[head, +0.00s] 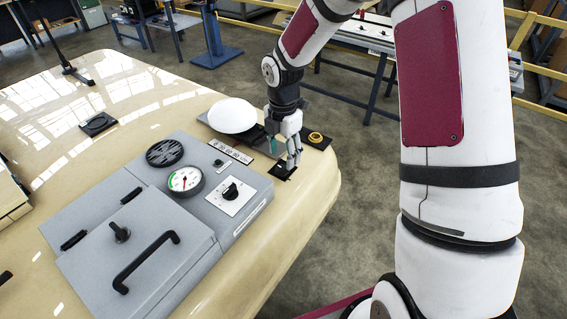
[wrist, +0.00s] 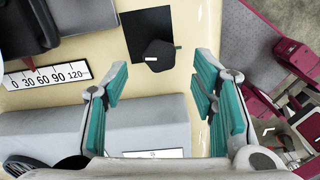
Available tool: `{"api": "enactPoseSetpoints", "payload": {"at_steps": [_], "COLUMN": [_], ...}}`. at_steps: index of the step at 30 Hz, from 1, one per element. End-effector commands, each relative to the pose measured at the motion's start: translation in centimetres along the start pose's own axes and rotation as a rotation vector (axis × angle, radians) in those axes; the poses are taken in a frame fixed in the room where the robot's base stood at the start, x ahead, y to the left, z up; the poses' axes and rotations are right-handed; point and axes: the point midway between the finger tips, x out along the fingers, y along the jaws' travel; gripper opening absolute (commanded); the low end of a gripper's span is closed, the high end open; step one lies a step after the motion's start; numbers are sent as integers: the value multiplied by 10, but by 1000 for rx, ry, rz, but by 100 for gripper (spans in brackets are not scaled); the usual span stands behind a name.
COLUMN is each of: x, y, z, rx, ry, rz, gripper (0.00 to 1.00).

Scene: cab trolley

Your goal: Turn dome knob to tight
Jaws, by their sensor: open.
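A small black knob (wrist: 159,54) sits on a black square plate (wrist: 137,22) on the cream surface. It has a pale mark at its lower left, and a small green mark shows at its right edge. I take it for the dome knob; no label is readable. In the head view the plate (head: 278,174) lies under my gripper (head: 291,165), which mostly hides the knob. In the wrist view my gripper (wrist: 159,66) is open, its teal pads left and right of the knob with gaps on both sides. Contact is not visible. A white dome (head: 232,115) stands behind, left.
A grey box (head: 215,213) with a gauge (head: 185,180) and a black selector knob (head: 231,192) stands left of my gripper. A yellow button (head: 316,137) is close on the right. A numbered strip (wrist: 46,75) lies left of the knob. The cream top's edge is near.

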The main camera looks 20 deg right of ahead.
Motion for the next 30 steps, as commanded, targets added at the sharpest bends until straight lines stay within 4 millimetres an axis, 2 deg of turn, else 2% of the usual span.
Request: {"api": "enactPoseSetpoints", "payload": {"at_steps": [3,9,20,21,22,27,30], "x": [20,41,47,47,47,47,47], "y": [-1,0,0,0,0,0,0], "z": [-1,-1,0,0,0,0,0], "rx": [-1,0,1,1,1,1,1], "ry": [1,1,-1,-1,-1,-1,-1], "rz": [-3,-1,1,1,1,1,0], "gripper": [52,52,52,50,43,5,4]}}
